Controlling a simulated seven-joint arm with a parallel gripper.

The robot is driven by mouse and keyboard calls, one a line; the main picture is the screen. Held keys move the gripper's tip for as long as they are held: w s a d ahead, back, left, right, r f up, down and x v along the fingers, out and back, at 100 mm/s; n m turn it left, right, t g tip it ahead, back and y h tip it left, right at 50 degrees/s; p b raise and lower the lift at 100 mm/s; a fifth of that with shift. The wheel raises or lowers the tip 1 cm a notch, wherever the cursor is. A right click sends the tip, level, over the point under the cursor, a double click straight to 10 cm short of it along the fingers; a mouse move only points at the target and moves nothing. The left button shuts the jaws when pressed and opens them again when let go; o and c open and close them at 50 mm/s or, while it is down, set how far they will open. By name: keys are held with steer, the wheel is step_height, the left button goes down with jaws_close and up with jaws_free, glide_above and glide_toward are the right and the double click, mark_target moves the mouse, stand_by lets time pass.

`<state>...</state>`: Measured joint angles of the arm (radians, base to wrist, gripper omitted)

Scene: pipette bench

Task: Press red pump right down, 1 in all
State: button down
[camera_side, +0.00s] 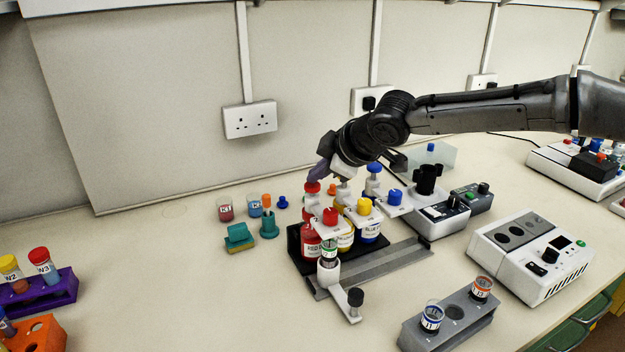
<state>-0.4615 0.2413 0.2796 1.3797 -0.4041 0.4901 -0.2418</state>
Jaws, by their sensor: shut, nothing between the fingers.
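The red pump has a red cap (312,188) on a white neck, above the red-labelled bottle (311,246) at the left of a row of three. My gripper (317,176) is shut and empty, pointing down right over the red cap. Its fingertips look to be at or just above the cap; I cannot tell whether they touch. A white plate with a red knob (330,216) partly hides the bottle. A vial with a green band (328,252) stands in a holder under that plate.
The yellow bottle (346,238) and blue bottle (370,231) stand to the right, close together. A grey rail (385,264) lies in front. A teal stand (269,226) is at the left, a grey rack (450,322) at the front.

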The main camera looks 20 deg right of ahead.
mark_target(318, 187)
steer(key=shift+f, duration=0.7)
stand_by(0.5)
steer(key=shift+r, duration=1.7)
steer(key=shift+r, duration=0.1)
steer(key=shift+r, duration=2.45)
